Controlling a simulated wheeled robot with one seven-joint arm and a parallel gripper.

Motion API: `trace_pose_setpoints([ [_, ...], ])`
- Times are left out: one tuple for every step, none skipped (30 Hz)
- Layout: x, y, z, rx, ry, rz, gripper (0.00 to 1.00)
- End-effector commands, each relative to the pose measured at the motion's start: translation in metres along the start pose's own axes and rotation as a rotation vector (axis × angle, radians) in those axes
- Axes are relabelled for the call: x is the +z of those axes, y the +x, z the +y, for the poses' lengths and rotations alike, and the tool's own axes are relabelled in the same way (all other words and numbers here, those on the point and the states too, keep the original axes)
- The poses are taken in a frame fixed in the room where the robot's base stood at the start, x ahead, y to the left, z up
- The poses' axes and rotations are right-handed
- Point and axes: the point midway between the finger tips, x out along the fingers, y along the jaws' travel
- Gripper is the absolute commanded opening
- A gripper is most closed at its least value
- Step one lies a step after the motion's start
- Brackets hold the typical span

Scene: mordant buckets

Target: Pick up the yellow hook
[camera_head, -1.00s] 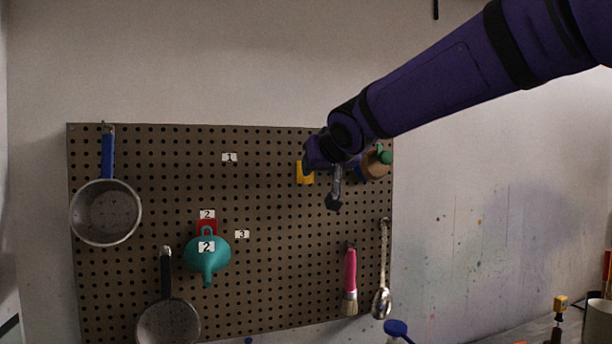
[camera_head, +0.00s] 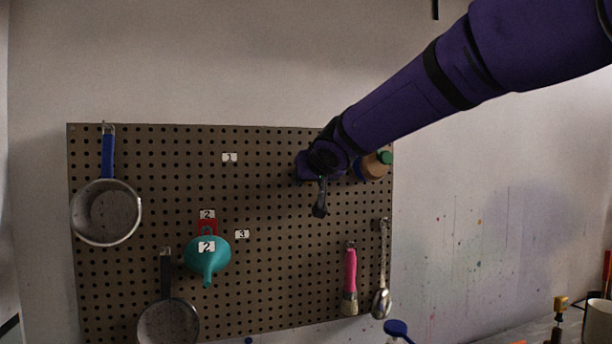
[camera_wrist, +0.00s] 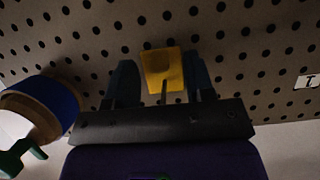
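The yellow hook (camera_wrist: 162,66) is on the brown pegboard in the wrist view, with a thin peg jutting from it. My gripper (camera_wrist: 160,78) is at the board with one dark finger on each side of the hook. The fingers look spread about as wide as the hook, and any contact is hard to make out. In the head view my gripper (camera_head: 306,174) is in front of the board's right half and hides the hook.
The pegboard (camera_head: 280,270) also carries a blue-handled pan (camera_head: 106,212), a teal funnel (camera_head: 207,255) by a red hook (camera_head: 208,227), a pink brush (camera_head: 350,280) and a spoon (camera_head: 382,300). A round brown item with a green end (camera_head: 376,165) is just right of my gripper.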

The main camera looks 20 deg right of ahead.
Motion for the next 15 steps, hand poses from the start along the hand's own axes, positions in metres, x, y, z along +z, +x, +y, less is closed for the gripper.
trace_pose_setpoints([
  [0.0001, -0.0001, 0.0000, 0.000, 0.000, 0.000, 0.40],
  [0.0001, -0.0001, 0.0000, 0.000, 0.000, 0.000, 0.33],
  [0.0001, -0.0001, 0.0000, 0.000, 0.000, 0.000, 0.24],
  [0.0001, -0.0001, 0.0000, 0.000, 0.000, 0.000, 0.17],
  [0.0001, -0.0002, 0.0000, 0.000, 0.000, 0.000, 0.10],
  [0.0001, -0.0002, 0.0000, 0.000, 0.000, 0.000, 0.01],
  [0.0001, -0.0002, 0.0000, 0.000, 0.000, 0.000, 0.00],
  [0.0001, -0.0002, 0.0000, 0.000, 0.000, 0.000, 0.00],
  [0.0000, -0.0002, 0.0000, 0.000, 0.000, 0.000, 0.00],
  [0.0000, -0.0003, 0.0000, 0.000, 0.000, 0.000, 0.00],
  [0.0000, -0.0003, 0.0000, 0.000, 0.000, 0.000, 0.00],
  [0.0000, -0.0003, 0.0000, 0.000, 0.000, 0.000, 0.00],
  [0.0000, -0.0003, 0.0000, 0.000, 0.000, 0.000, 0.00],
  [0.0000, -0.0003, 0.0000, 0.000, 0.000, 0.000, 0.00],
  [-0.0001, -0.0005, 0.0000, 0.000, -0.001, 0.000, 0.00],
])
